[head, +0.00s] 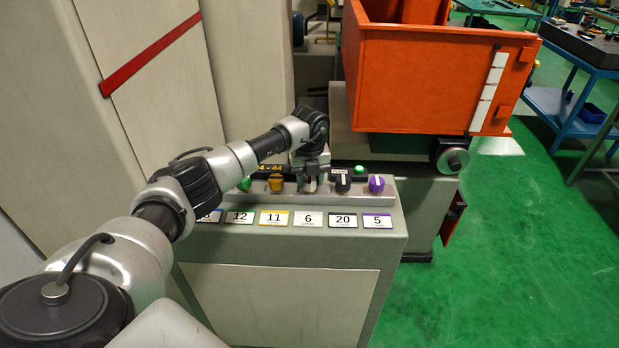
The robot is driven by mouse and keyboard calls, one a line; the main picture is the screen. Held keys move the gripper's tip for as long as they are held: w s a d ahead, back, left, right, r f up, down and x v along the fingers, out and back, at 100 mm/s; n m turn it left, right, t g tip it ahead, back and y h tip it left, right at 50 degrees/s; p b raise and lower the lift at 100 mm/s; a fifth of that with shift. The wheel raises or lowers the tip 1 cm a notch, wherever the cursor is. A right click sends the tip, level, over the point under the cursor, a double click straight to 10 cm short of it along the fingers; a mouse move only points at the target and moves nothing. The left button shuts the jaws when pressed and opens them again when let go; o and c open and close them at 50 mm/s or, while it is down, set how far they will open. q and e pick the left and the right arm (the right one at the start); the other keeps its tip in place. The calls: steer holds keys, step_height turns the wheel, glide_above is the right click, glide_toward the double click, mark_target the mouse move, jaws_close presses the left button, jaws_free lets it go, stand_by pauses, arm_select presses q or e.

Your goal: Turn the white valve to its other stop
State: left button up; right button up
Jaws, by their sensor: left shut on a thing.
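A row of coloured valves stands on the sloping panel of a grey console (400,215). The white valve (310,187) is in this row, above the label reading 6. It is mostly hidden by my left gripper (310,176), which comes down on it from above and is shut on it. Little of the valve's pointer shows, so I cannot tell its angle. My right gripper is not in view.
A yellow valve (276,183) and a black valve (342,184) stand close on either side. A green valve (244,184) and a purple valve (377,184) are farther out. An orange tank (425,80) rises behind. Green floor lies to the right.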

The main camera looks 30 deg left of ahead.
mark_target(310, 179)
arm_select(q)
steer(key=o, duration=0.9)
steer(key=shift+r, duration=0.15)
step_height(310, 179, up, 11)
steer(key=b, duration=0.3)
steer(key=shift+f, duration=0.2)
